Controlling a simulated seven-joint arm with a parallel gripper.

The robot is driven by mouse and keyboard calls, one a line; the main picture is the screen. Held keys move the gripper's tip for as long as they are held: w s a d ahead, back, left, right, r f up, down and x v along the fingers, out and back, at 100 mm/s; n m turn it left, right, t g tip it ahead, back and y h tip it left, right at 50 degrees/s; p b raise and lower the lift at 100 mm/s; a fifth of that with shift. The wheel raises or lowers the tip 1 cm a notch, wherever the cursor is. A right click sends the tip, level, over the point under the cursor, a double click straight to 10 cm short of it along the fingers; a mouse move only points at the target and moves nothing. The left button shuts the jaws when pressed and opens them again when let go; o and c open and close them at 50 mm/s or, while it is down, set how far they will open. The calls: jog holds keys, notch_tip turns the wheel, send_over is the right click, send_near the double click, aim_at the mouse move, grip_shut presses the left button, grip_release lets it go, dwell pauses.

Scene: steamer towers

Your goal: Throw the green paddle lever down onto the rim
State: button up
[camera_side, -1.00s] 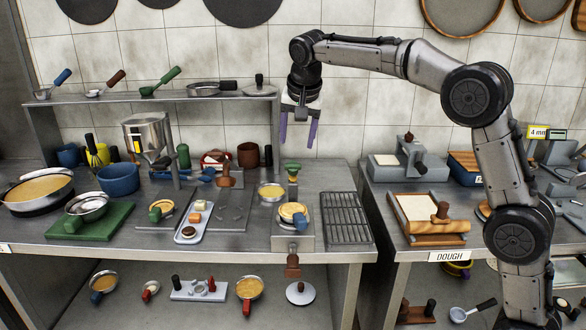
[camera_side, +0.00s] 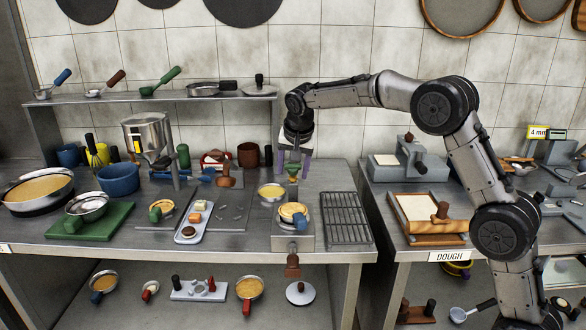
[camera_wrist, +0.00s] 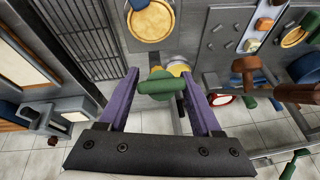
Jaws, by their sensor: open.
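The green paddle lever (camera_side: 292,169) stands up at the back of a grey press block (camera_side: 283,242). In the wrist view its green handle (camera_wrist: 162,87) lies crosswise between my purple fingers. My gripper (camera_side: 293,174) points down over the lever with its fingers apart, one on each side; it also shows in the wrist view (camera_wrist: 160,76). Whether a finger touches the handle I cannot tell. A round tan disc in a rimmed mould (camera_side: 292,211) sits on the block in front of the lever; it shows at the top of the wrist view (camera_wrist: 151,20).
A wire rack (camera_side: 346,218) lies right of the block. A small pan of tan filling (camera_side: 271,191) is close at the left. A tray of small pieces (camera_side: 194,222) and a blue bowl (camera_side: 118,179) stand further left. A shelf (camera_side: 150,98) runs along the back wall.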

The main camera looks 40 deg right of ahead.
grip_shut()
dwell(1.3)
